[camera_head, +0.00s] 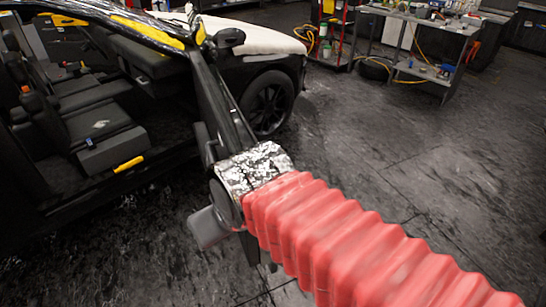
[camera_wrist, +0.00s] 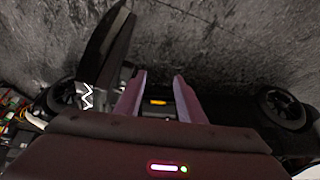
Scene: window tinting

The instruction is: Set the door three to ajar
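The dark car (camera_head: 75,215) stands at the left in the head view, its side opening showing the seats. A dark door (camera_head: 222,100) is swung out from the car, seen nearly edge-on beside the front wheel. No label shows whether it is door three. The same door appears to show in the wrist view (camera_wrist: 106,45), standing out from the car, left of my fingers. My gripper (camera_wrist: 158,85) is open, with two purple fingers apart and nothing held between them. In the head view my wrist hides the door's lower part, and contact cannot be told.
Grey floor lies clear to the right of the car. A metal workbench (camera_head: 425,45) with bottles and tools stands at the back right, a tool cart (camera_head: 330,35) beside it. A front wheel (camera_head: 268,103) is close behind the door. A yellow strip (camera_head: 129,164) marks the sill area.

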